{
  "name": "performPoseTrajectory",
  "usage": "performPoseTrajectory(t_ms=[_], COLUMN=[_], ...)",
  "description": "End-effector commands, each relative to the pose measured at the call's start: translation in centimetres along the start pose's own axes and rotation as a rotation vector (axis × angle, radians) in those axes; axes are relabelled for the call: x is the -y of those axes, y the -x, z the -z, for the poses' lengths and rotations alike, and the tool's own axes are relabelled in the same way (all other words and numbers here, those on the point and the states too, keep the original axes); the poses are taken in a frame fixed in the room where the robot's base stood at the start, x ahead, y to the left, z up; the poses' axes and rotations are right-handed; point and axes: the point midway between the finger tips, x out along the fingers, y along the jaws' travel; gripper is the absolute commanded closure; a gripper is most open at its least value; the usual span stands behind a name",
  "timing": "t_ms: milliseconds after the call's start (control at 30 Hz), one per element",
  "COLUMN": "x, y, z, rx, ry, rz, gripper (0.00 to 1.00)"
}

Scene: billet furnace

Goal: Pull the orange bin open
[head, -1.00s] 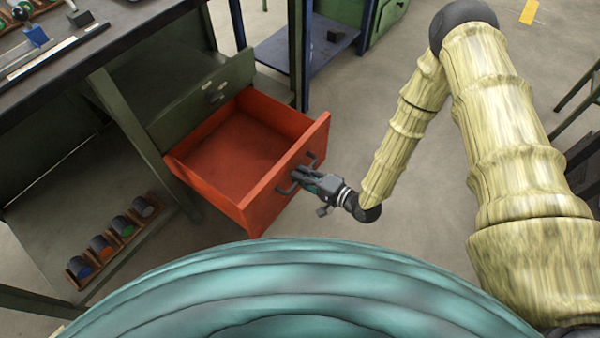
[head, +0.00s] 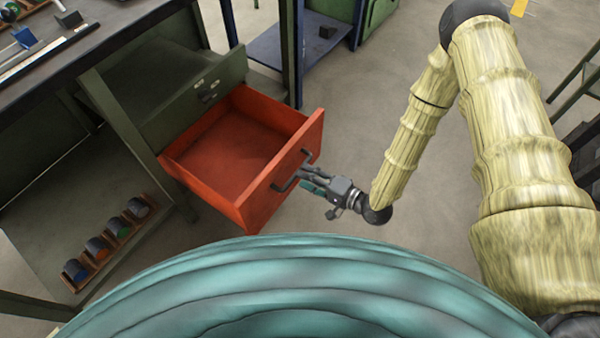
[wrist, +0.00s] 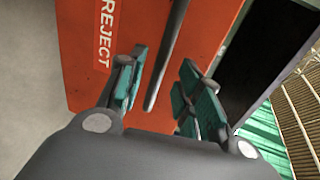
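The orange bin (head: 225,150) is a drawer that stands well out of the green cabinet (head: 175,85), and its inside looks empty. Its front panel (wrist: 90,75) fills much of the wrist view and carries a REJECT label (wrist: 104,33). A dark bar handle (head: 285,184) is fixed on the front. My gripper (head: 306,178) is just outside the handle, on its right. In the wrist view my gripper (wrist: 163,75) has its teal-padded fingers apart, with the handle bar (wrist: 166,55) in the gap ahead, gripped by neither finger.
A shelf (head: 55,210) below at left holds a rack of several dark rolls with coloured ends (head: 97,247). A dark worktop (head: 100,35) is at upper left. A blue stand (head: 290,48) is behind the bin. Bare floor (head: 350,110) lies right of the bin.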

Motion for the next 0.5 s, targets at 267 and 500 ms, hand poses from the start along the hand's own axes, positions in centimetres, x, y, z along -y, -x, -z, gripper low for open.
performPoseTrajectory(t_ms=[267, 500], x=[0.0, 0.0], y=[5.0, 7.2], z=[0.1, 0.1], rx=[-0.003, -0.001], ry=[-0.001, 0.000], rz=[-0.001, 0.000], gripper=[0.65, 0.65])
